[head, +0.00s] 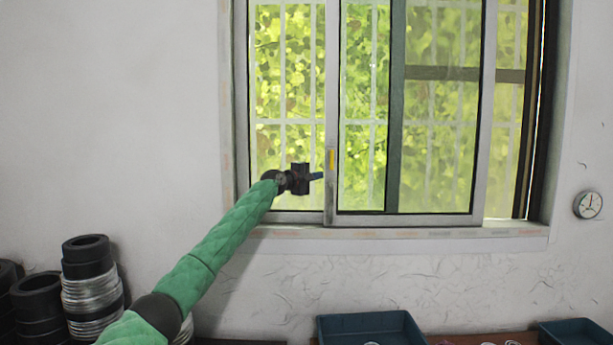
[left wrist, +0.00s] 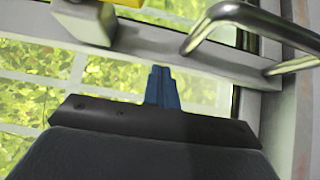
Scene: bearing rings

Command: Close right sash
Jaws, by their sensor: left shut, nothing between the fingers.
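The right sash (head: 484,110), a grey-framed glass pane, stands in the window. Its left stile is near the window's middle, and a strip of opening shows between its right stile and the dark right jamb (head: 540,110). A yellow mark (head: 331,160) is on the left stile; a yellow part (left wrist: 126,2) also shows at the top of the left wrist view. My left gripper (head: 318,176) is just left of that stile, its blue fingertips (left wrist: 163,85) together and empty. Whether they touch the stile is unclear. A curved metal handle (left wrist: 250,18) is beside them in the wrist view.
The windowsill (head: 400,233) runs below the sash. A round gauge (head: 587,204) hangs on the wall at the right. Blue bins (head: 370,324) stand at the bottom, and stacked black and metal rings (head: 88,285) are at lower left.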

